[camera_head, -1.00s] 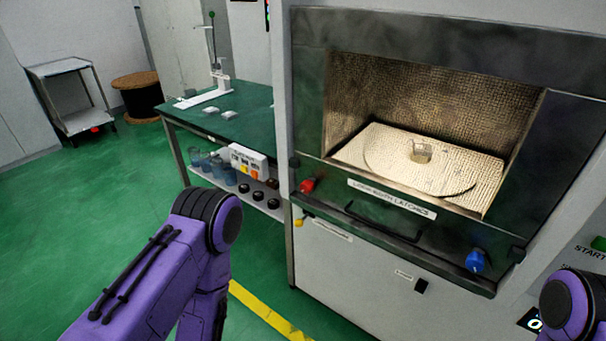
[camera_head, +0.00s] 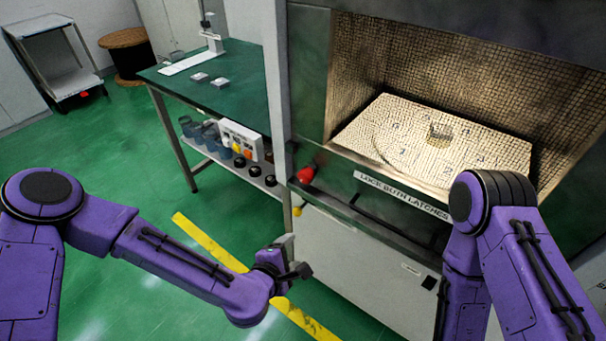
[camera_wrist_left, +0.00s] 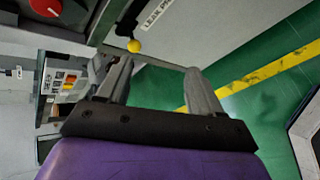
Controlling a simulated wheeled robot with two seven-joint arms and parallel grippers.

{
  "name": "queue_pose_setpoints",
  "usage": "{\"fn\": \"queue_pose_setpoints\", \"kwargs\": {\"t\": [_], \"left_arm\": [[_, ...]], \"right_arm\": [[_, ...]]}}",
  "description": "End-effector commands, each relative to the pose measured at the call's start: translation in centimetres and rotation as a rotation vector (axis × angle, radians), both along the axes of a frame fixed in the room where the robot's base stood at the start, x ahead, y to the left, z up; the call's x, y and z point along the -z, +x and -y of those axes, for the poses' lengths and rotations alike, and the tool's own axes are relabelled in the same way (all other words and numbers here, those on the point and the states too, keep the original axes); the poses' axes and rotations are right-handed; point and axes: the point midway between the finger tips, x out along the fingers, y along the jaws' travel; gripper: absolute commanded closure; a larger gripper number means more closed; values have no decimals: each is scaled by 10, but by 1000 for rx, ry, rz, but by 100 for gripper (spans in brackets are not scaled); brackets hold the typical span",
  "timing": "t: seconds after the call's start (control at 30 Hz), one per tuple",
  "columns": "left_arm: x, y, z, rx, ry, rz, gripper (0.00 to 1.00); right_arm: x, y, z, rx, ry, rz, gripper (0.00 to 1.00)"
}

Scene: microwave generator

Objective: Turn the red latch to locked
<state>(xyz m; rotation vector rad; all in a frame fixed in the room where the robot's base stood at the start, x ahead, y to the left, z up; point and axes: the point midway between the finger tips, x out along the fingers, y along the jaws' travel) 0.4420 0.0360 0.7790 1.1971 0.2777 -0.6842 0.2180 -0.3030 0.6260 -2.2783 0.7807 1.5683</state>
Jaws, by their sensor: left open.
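The red latch (camera_head: 306,174) sits at the left end of the front frame below the chamber opening. It also shows at the top left of the left wrist view (camera_wrist_left: 46,6). A label reading "LOCK BOTH LATCHES" (camera_head: 402,194) is to its right. My left gripper (camera_head: 294,254) is below and slightly left of the latch, apart from it. In the left wrist view its two grey fingers (camera_wrist_left: 158,84) are spread with nothing between them. My right arm (camera_head: 490,230) stands in front of the frame's right part; its gripper cannot be made out. The blue latch is hidden.
A yellow knob (camera_head: 297,211) is on the cabinet just below the red latch. A dark handle bar (camera_head: 365,215) runs along the frame. A green-topped bench (camera_head: 230,95) with a control box (camera_head: 240,140) stands to the left. Open floor lies in front.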

Motion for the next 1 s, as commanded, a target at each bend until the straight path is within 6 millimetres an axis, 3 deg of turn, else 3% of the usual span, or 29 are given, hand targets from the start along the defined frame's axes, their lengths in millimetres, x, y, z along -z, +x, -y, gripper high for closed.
{"fn": "queue_pose_setpoints", "kwargs": {"t": [0.03, 0.1, 0.23, 0.7, 1.0], "left_arm": [[-37, 28, 3, -75, -121, 58, 34], [-78, 55, 4, -143, -250, 120, 34], [-114, 77, 3, -198, -360, 173, 34], [-92, 158, 33, -197, -365, 173, 34], [-87, 171, 38, -195, -365, 172, 34]], "right_arm": [[-1, 0, 0, 0, 0, 0, 100], [-1, 0, 0, 0, 0, 0, 100], [-2, 0, 0, 0, 1, 1, 100], [-20, 0, 0, 0, 0, 1, 100], [-21, 0, 0, 0, 0, 1, 100]]}}
